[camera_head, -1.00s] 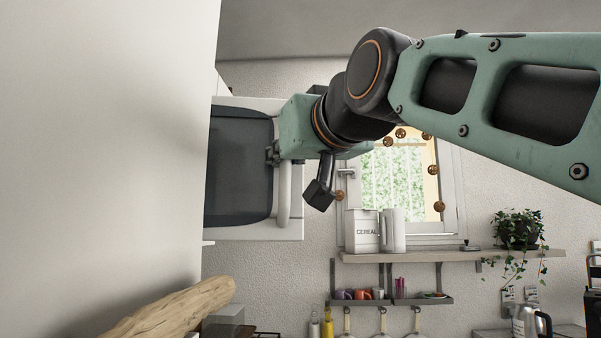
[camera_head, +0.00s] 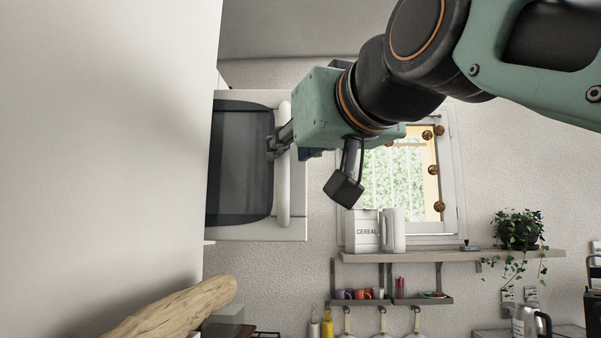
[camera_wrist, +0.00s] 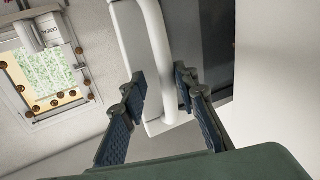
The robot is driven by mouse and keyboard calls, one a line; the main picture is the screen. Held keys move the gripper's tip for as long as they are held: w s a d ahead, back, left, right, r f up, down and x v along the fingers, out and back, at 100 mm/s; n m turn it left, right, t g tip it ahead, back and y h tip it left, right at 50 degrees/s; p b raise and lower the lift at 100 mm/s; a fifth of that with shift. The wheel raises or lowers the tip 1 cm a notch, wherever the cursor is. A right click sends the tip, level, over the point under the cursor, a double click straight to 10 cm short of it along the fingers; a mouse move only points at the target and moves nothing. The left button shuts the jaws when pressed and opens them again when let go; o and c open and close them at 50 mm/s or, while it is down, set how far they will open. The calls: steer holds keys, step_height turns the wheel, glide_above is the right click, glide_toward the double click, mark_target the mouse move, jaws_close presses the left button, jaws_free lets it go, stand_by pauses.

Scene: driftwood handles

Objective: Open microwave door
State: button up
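The microwave door (camera_head: 297,222) is at left centre in the head view, with a white frame and a dark glass panel (camera_head: 240,165). Its pale vertical handle (camera_head: 284,190) runs along the right side of the panel. My gripper (camera_head: 274,144) is at the upper half of the handle. In the wrist view, the fingers of my gripper (camera_wrist: 160,82) are spread, one on each side of the handle (camera_wrist: 156,45). The handle appears nearer the right finger; I cannot tell whether they touch. The door's left side is hidden behind a pale surface.
A large pale surface (camera_head: 100,140) fills the left of the head view. A driftwood handle (camera_head: 175,308) sticks out below. A shelf (camera_head: 440,256) with a cereal canister (camera_head: 362,235) and a plant (camera_head: 515,230) is on the wall at right, below a window (camera_head: 400,185).

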steer(key=d+v, duration=0.1)
steer(key=v, duration=0.5)
steer(key=shift+d, duration=0.25)
steer(key=shift+s+r, duration=0.1)
steer(key=shift+a, duration=0.1)
